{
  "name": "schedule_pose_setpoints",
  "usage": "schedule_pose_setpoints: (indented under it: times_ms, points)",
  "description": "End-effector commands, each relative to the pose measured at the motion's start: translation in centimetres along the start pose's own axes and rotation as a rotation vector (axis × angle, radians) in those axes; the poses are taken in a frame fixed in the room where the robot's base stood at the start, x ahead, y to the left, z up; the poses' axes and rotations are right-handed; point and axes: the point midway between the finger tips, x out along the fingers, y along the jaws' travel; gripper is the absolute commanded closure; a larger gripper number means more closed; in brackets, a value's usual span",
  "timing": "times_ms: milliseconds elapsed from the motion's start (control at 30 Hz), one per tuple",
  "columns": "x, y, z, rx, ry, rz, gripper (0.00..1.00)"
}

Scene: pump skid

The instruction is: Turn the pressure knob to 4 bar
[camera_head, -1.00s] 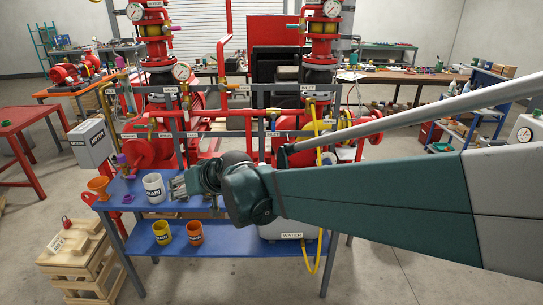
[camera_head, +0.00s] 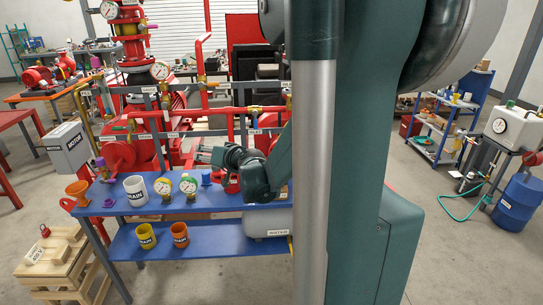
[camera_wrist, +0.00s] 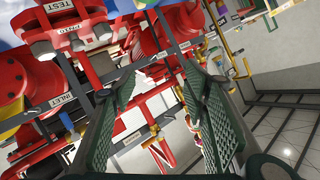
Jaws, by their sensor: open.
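A white box with a round dial gauge (camera_head: 499,126) stands at the far right in the head view. A small dark green part (camera_head: 510,103) sits on its top; I cannot tell whether this is the pressure knob. No bar marks can be read. My gripper (camera_head: 203,153) is over the blue bench, pointing left, far from that box. In the wrist view my gripper (camera_wrist: 158,80) has its two green fingers spread, with nothing held between them. The wrist view faces red pipework and brass fittings at a slant, and no knob with a readable scale shows there.
Red pump pipework stands behind. A blue drum (camera_head: 520,202) is at the right. Open floor lies before the blue shelf (camera_head: 440,125).

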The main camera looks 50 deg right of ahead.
Motion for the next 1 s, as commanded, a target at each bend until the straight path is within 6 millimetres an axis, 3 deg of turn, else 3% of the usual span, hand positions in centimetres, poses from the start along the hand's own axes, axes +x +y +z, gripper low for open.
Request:
schedule_pose_setpoints:
  times_ms: [200,533,1000]
  points:
    - [1.9,6.1,-2.2,0.051,0.085,0.029,0.56]
    - [3.3,15.9,-4.7,0.123,0.215,0.080,0.56]
    - [2.6,31.4,-6.2,0.224,0.400,0.171,0.56]
